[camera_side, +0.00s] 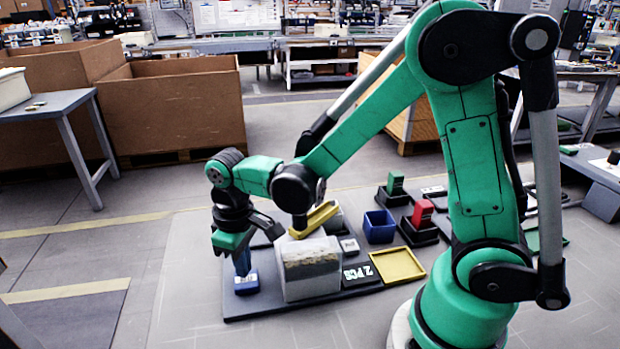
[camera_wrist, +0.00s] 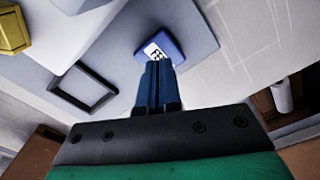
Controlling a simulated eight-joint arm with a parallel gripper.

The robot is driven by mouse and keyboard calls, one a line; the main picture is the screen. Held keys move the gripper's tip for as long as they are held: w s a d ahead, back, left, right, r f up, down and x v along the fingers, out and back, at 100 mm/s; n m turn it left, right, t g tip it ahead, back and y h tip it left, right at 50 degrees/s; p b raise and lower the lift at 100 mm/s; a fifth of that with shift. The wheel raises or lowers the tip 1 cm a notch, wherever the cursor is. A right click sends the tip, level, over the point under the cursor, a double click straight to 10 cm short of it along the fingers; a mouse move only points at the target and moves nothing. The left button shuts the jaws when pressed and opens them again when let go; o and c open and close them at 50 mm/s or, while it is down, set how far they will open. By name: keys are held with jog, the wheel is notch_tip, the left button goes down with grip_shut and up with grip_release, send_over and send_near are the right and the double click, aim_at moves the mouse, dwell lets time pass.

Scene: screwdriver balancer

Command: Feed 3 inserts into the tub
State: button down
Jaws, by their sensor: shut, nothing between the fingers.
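My gripper (camera_side: 243,268) points down at the left end of the dark work board, its blue fingers together with nothing between them. In the wrist view the closed fingers (camera_wrist: 158,72) point at a blue block with a white printed label (camera_wrist: 180,38). That block (camera_side: 246,286) sits on the board just below the fingertips; I cannot tell whether they touch. A pale, partly see-through tub-like box (camera_side: 311,285) stands right of my gripper, with brownish contents showing through its side. I cannot make out which pieces are the inserts.
A black square frame (camera_wrist: 84,90) lies near my fingers. Right of the box are a "2 PCS" plate (camera_side: 359,274), a yellow tray (camera_side: 398,264), a blue bin (camera_side: 379,228) and red (camera_side: 422,214) and green (camera_side: 395,184) blocks in black holders. Floor left of the board is clear.

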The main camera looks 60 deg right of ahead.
jog(key=shift+f, duration=0.85)
dwell(0.3)
jog(key=shift+r, duration=3.5)
notch_tip(320, 180, up, 6)
jog(key=c, duration=1.5)
grip_release()
